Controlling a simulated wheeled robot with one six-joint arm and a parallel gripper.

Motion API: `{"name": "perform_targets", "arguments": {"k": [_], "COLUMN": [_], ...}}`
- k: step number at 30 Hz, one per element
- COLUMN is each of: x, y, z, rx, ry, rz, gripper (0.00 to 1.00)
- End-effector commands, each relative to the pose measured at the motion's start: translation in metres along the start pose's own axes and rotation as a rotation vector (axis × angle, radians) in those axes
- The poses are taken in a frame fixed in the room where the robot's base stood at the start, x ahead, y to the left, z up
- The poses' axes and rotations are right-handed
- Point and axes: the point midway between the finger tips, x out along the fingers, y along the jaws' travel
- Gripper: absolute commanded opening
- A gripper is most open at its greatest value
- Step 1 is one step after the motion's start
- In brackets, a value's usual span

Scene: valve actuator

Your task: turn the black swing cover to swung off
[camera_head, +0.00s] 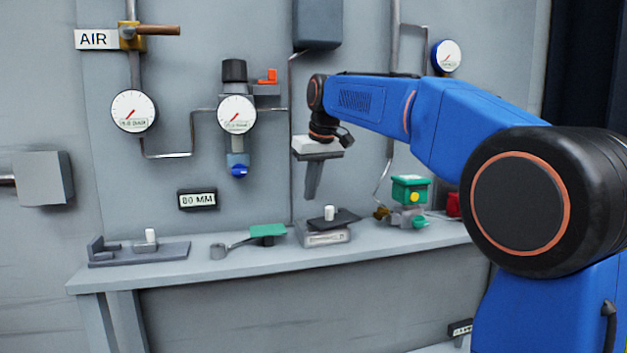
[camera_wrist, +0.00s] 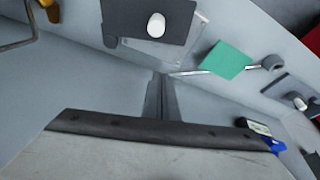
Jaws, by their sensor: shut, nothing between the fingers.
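The black swing cover (camera_head: 346,219) is a flat dark plate with an upright white peg, on a grey block (camera_head: 325,238) on the shelf.
A green plate on a grey lever (camera_head: 267,231) lies left of the block. A grey fixture with a white peg (camera_head: 140,251) is farther left. A green-topped valve (camera_head: 410,190) stands to the right. Gauges and pipes line the wall behind.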

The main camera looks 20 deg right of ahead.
Motion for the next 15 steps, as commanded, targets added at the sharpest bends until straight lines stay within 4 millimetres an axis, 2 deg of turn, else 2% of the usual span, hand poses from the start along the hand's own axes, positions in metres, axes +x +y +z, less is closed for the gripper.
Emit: {"name": "perform_targets", "arguments": {"k": [3,8,10,15], "x": [0.022,0.048,0.040,0.034], "y": [0.000,0.000,0.000,0.001], "z": [0.001,0.001,0.012,0.029], "rx": [0.000,0.000,0.001,0.001], "ry": [-0.002,-0.001,0.003,0.002], "rz": [0.000,0.000,0.001,0.001], "gripper": [0.00,0.00,0.00,0.00]}}
